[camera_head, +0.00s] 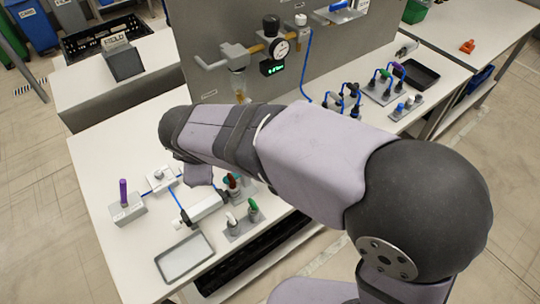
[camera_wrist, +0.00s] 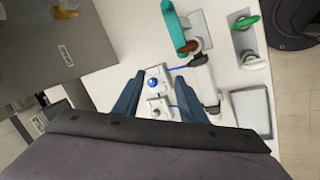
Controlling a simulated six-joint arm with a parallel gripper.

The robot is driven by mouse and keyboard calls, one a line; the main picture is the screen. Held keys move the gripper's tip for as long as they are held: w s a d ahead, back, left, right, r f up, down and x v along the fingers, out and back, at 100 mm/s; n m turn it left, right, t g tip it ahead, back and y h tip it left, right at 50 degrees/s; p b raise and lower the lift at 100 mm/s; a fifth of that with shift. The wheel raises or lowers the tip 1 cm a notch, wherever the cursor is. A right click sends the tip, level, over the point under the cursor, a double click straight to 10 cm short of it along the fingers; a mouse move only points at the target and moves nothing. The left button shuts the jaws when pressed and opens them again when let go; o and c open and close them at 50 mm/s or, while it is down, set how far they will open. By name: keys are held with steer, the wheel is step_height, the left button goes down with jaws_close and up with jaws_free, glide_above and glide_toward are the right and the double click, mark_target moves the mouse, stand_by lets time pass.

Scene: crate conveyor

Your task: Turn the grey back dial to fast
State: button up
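In the head view, a small white unit (camera_head: 163,186) with a pale grey knob (camera_head: 159,174) stands on the white bench, left of my wrist. In the wrist view, a white unit (camera_wrist: 165,73) carries a blue round part (camera_wrist: 153,83), with small pale knob-like parts (camera_wrist: 157,111) nearer the camera. Which one is the grey back dial, and any speed marks, are too small to tell. My gripper (camera_wrist: 159,80) is open, its two dark blue fingers on either side of these parts. I see no contact. In the head view, my arm hides most of the gripper.
A grey block (camera_head: 128,209) with a purple handle stands at left. A white cylinder (camera_head: 202,206), a red-and-green-handled fitting (camera_head: 233,185), a two-handled valve block (camera_head: 244,226) and a grey tray (camera_head: 184,258) lie nearby. A grey upright panel (camera_head: 210,90) stands behind.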

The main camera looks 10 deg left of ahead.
steer(key=w+d+h, duration=0.1)
steer(key=d, duration=0.1)
steer(key=w+d+h, duration=0.1)
steer(key=d, duration=0.1)
steer(key=w+d+t+h, duration=0.1)
steer(key=d, duration=0.2)
steer(key=shift+w+f+n+b, duration=0.1)
steer(key=shift+f+n+b, duration=0.05)
steer(key=shift+n+b, duration=0.2)
steer(key=w+d+f+h+b, duration=0.1)
steer(key=d+f+h+b, duration=0.1)
steer(key=d, duration=0.5)
steer(key=shift+w+n+t+h, duration=0.3)
steer(key=shift+n+t+h, duration=0.15)
steer(key=shift+h, duration=0.15)
steer(key=shift+a, duration=0.15)
